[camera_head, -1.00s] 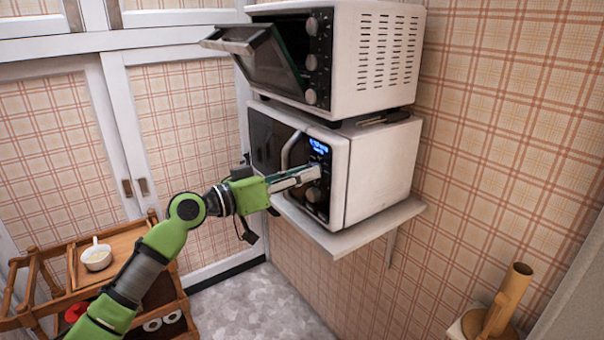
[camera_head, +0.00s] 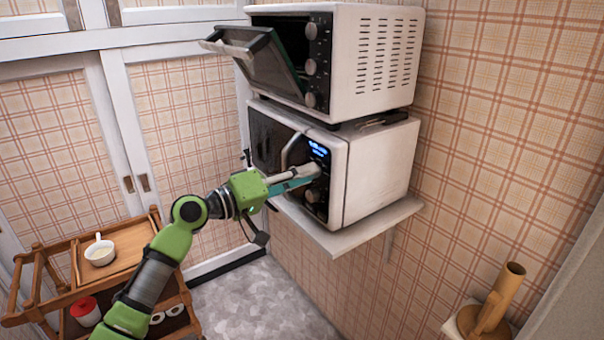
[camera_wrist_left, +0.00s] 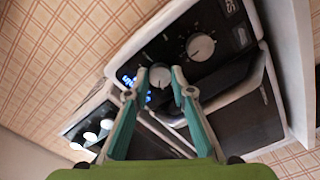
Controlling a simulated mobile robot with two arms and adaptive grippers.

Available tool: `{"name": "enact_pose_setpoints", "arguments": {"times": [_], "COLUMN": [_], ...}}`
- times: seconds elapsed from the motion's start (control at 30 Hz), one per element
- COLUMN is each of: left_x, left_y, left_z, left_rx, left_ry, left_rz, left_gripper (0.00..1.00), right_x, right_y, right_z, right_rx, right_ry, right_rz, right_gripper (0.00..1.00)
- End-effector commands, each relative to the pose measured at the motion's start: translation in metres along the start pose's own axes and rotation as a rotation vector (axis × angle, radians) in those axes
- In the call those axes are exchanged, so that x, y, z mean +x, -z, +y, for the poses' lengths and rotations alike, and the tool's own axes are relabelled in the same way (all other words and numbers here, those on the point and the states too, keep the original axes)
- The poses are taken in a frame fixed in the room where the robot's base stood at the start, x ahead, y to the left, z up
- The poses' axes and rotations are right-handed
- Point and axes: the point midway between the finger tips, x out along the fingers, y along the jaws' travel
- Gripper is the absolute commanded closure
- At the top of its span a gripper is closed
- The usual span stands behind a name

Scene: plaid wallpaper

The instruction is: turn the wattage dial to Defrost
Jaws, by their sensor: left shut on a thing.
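The white microwave (camera_head: 378,170) stands on a wall shelf. Its black control panel has a lit blue display (camera_head: 318,150) and two round dials. My left gripper (camera_head: 317,171) is at the dial just below the display. In the left wrist view that dial (camera_wrist_left: 160,77) sits between the fingertips of my left gripper (camera_wrist_left: 160,80), which is shut on it. The other dial (camera_wrist_left: 201,47) is clear of the fingers. The panel's markings are too small to read, so the dial's setting cannot be told. My right gripper is not in view.
A toaster oven (camera_head: 385,60) with its door (camera_head: 250,58) tilted open stands on top of the microwave. The microwave's door handle (camera_head: 290,150) is close beside my left fingers.

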Motion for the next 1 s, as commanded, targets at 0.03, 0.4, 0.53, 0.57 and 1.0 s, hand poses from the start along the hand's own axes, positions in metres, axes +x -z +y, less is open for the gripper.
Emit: {"name": "enact_pose_setpoints", "arguments": {"times": [0.03,0.4,0.53,0.57,1.0], "left_x": [-0.0004,-0.0004,-0.0004,-0.0003,-0.0094], "left_y": [0.0022,0.0021,0.0022,0.0020,0.0006], "left_z": [0.0009,0.0005,0.0005,0.0005,-0.0009], "left_rx": [-0.006,-0.014,-0.013,-0.013,-0.014], "left_ry": [-0.001,-0.001,-0.001,-0.001,0.001], "left_rz": [0.005,0.005,0.005,0.005,0.002], "left_gripper": [0.99,0.99,0.62,0.61,0.61], "right_x": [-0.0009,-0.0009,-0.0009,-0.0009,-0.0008], "right_y": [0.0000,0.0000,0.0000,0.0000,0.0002], "right_z": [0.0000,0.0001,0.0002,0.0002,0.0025], "right_rx": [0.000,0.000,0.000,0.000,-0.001], "right_ry": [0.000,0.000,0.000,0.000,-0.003], "right_rz": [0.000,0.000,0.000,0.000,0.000], "right_gripper": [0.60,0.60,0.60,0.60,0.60]}}
